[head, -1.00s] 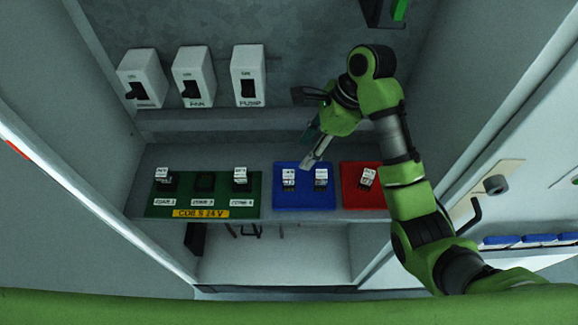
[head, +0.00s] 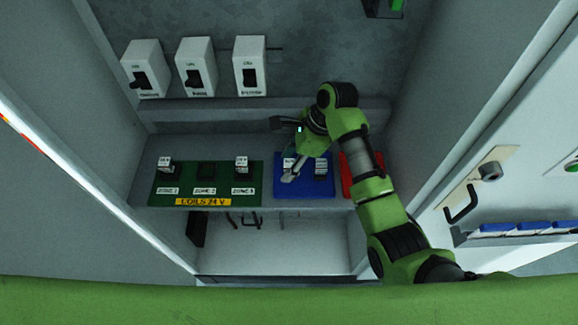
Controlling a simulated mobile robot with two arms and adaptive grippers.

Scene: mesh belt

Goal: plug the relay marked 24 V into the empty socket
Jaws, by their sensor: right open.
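The green board (head: 222,171) on the shelf has a yellow label reading "COILS 24 V". Its empty socket (head: 206,172), over the ZONE 2 label, is dark and sits between a relay (head: 165,164) at ZONE 1 and a relay (head: 241,163) at ZONE 3. The blue tray (head: 305,190) holds two relays, the left (head: 289,162) and the right (head: 320,168); their markings are too small to read. My left gripper is out of view.
A red tray (head: 346,182) is mostly hidden behind my right arm. Cabinet walls close in both sides. A rack of blue-topped items (head: 533,228) is at the right.

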